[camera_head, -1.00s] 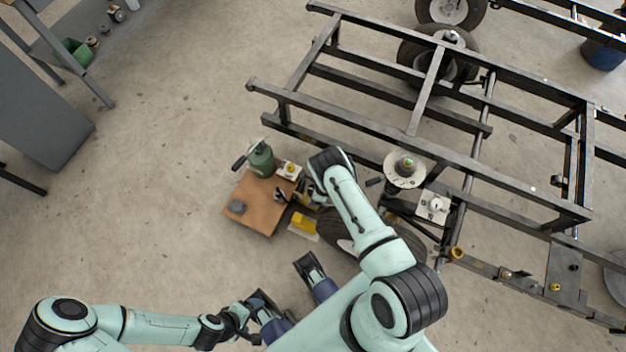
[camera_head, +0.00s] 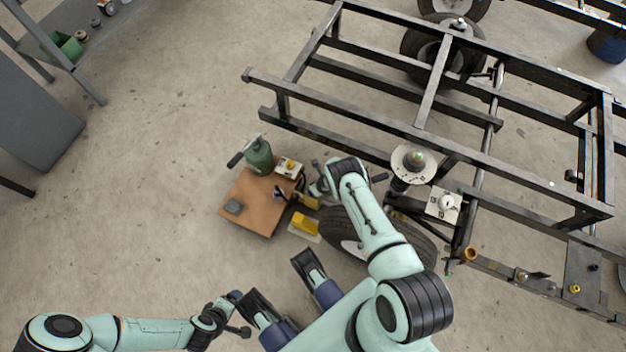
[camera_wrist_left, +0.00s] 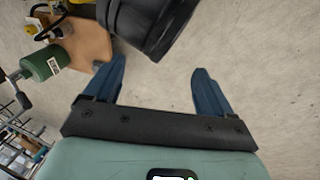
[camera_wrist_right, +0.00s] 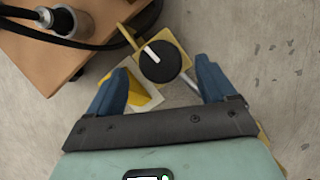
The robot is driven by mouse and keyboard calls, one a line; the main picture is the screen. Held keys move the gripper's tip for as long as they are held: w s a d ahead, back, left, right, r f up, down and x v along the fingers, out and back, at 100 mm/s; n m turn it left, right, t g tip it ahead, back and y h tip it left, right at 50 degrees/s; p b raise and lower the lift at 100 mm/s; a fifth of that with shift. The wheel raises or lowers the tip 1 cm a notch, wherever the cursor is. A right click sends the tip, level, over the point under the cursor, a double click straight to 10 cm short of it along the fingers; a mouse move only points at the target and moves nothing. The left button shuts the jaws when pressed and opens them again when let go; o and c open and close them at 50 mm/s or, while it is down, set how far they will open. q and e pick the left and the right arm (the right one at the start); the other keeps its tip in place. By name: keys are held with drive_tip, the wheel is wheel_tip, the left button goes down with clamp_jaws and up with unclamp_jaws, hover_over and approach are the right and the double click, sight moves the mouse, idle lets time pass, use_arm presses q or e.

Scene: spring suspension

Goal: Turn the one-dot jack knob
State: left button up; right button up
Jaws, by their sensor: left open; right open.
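A round black knob (camera_wrist_right: 160,61) with a white bar sits on a yellow block (camera_wrist_right: 180,45) in the right wrist view. I cannot make out a dot on it. My right gripper (camera_wrist_right: 158,84) is open, with its blue fingers on either side of the knob's lower edge in the picture; nothing is between them that I can see held. In the head view my right wrist covers much of this area. My left gripper (camera_head: 242,314) is open and empty, low over the floor at the lower left; its fingers also show in the left wrist view (camera_wrist_left: 157,92).
A tyre (camera_head: 410,235), a spring perch (camera_head: 413,163) and a black frame (camera_head: 435,90) stand to the right.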

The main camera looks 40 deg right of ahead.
drive_tip(key=b+x, duration=0.1)
drive_tip(key=x, duration=0.1)
drive_tip(key=shift+f+b, duration=0.3)
drive_tip(key=shift+f, duration=0.05)
drive_tip(key=shift+w+f+b, duration=0.3)
drive_tip(key=shift+f+b, duration=0.35)
drive_tip(key=shift+b, duration=0.05)
drive_tip(key=shift+w+f+b, duration=0.2)
drive_tip(key=shift+f+b, duration=0.05)
drive_tip(key=shift+b, duration=0.05)
use_arm(q)
wheel_tip(320, 180, down, 6)
drive_tip(key=a, duration=0.2)
drive_tip(key=shift+w+a+n+y, duration=0.3)
drive_tip(key=shift+w, duration=0.05)
drive_tip(key=shift+r, duration=0.1)
use_arm(e)
drive_tip(key=shift+c, duration=0.3)
drive_tip(key=c, duration=0.9)
